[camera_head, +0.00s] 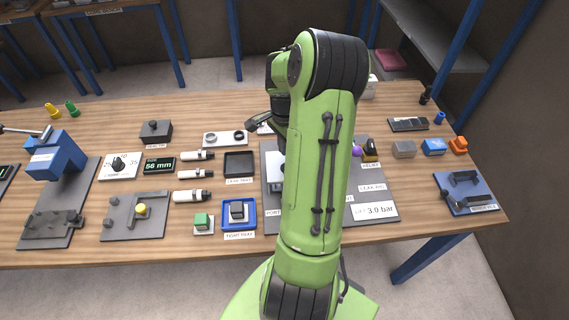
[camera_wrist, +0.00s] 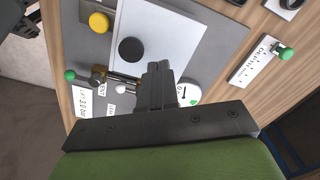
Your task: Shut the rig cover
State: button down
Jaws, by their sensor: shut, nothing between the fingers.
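The leak rig is a grey base panel (camera_head: 375,192) on the table, right of centre, and my arm hides much of its middle. A pale piece (camera_head: 274,166) shows at its left part. In the wrist view, a pale flat plate (camera_wrist: 165,38) with a dark round knob (camera_wrist: 132,50) lies over the grey panel (camera_wrist: 222,45); it may be the cover, but I cannot tell whether it is open or closed. My gripper (camera_wrist: 158,72) is shut and empty, its fingertips over the plate's near edge. Whether they touch it is unclear.
Beside the plate in the wrist view are a yellow knob (camera_wrist: 98,22), a round white gauge (camera_wrist: 188,94) and thin metal fittings. In the head view, a blue tray (camera_head: 239,214) stands left of the rig and a blue fixture (camera_head: 466,192) stands right.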

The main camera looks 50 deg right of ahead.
jog(key=shift+f, duration=0.1)
dwell(0.5)
jog(key=shift+f+b, duration=2)
jog(key=shift+f, duration=0.4)
jog(key=shift+s+a+f, duration=0.1)
jog(key=shift+s+a, duration=0.25)
jog(key=shift+s, duration=0.05)
jog(key=shift+w+d, duration=0.2)
jog(key=shift+w+d+r+p, duration=0.1)
jog(key=shift+r+p, duration=0.35)
jog(key=r+p, duration=0.2)
jog(key=r, duration=0.1)
jog(key=r+p, duration=0.3)
jog(key=shift+w+d+r, duration=0.15)
jog(key=shift+w+r, duration=0.05)
jog(key=shift+r, duration=0.05)
jog(key=shift+f, duration=0.1)
